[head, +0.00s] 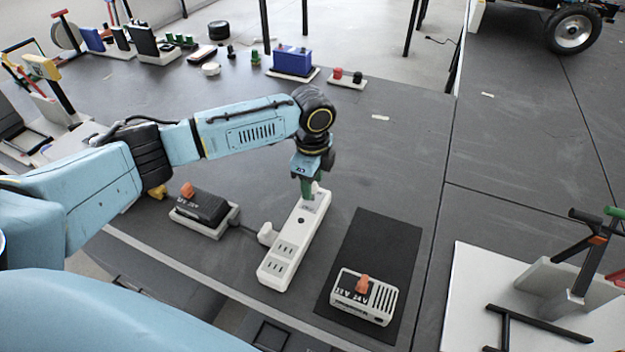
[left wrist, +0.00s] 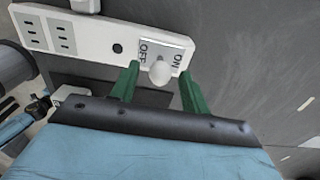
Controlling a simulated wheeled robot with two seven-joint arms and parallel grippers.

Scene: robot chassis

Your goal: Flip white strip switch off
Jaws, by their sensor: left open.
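The white power strip (head: 289,250) lies on the dark table, with outlets at its near end and a switch at its far end. In the left wrist view the strip (left wrist: 95,38) runs across the top. Its switch plate (left wrist: 165,46) reads OFF on the left and ON on the right, with a pale rounded lever (left wrist: 159,72) sticking up. My left gripper (head: 307,188) is over the switch end. In the wrist view its green fingers (left wrist: 160,90) are apart, one on each side of the lever; contact is unclear. My right gripper is not in view.
A black mat (head: 385,243) with a white box with an orange switch (head: 363,296) lies to the right. A black box with an orange switch (head: 203,208) lies to the left. A white plug (head: 267,234) sits beside the strip. Table space beyond the strip is clear.

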